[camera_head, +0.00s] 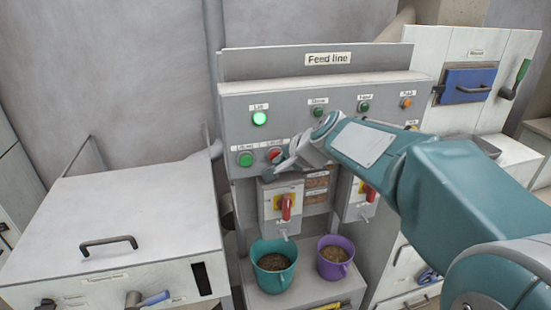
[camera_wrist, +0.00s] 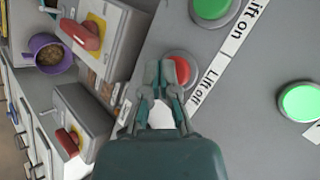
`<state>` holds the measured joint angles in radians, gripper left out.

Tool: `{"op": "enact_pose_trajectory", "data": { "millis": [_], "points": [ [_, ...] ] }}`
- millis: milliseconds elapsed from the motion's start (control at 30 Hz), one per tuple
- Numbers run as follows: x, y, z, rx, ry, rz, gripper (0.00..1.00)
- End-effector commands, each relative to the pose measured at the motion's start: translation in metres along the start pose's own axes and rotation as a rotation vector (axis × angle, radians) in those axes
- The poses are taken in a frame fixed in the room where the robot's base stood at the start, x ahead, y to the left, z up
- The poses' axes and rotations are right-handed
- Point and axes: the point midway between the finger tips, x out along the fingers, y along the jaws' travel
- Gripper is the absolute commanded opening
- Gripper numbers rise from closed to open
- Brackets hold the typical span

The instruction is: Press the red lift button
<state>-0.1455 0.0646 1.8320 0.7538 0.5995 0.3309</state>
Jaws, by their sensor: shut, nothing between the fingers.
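The red lift button (camera_head: 274,153), labelled "Lift off" in the wrist view (camera_wrist: 180,56), sits on the grey Feed line panel (camera_head: 300,104). The green "Lift on" button (camera_head: 246,159) is to its left, and shows at the top of the wrist view (camera_wrist: 211,8).
A lit green lamp (camera_head: 259,118) is above the buttons. Red-handled switches (camera_head: 286,207) stick out below the panel. A teal bucket (camera_head: 273,266) and a purple bucket (camera_head: 335,257) with pellets stand below. A white cabinet (camera_head: 110,235) is at left.

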Motion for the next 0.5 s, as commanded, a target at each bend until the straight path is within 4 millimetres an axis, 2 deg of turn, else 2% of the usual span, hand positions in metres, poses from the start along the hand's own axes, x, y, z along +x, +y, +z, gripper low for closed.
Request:
{"op": "enact_pose_trajectory", "data": {
  "millis": [500],
  "points": [
    [0.0034,-0.0026,-0.0025,0.000,0.000,0.000,0.00]
  ]
}}
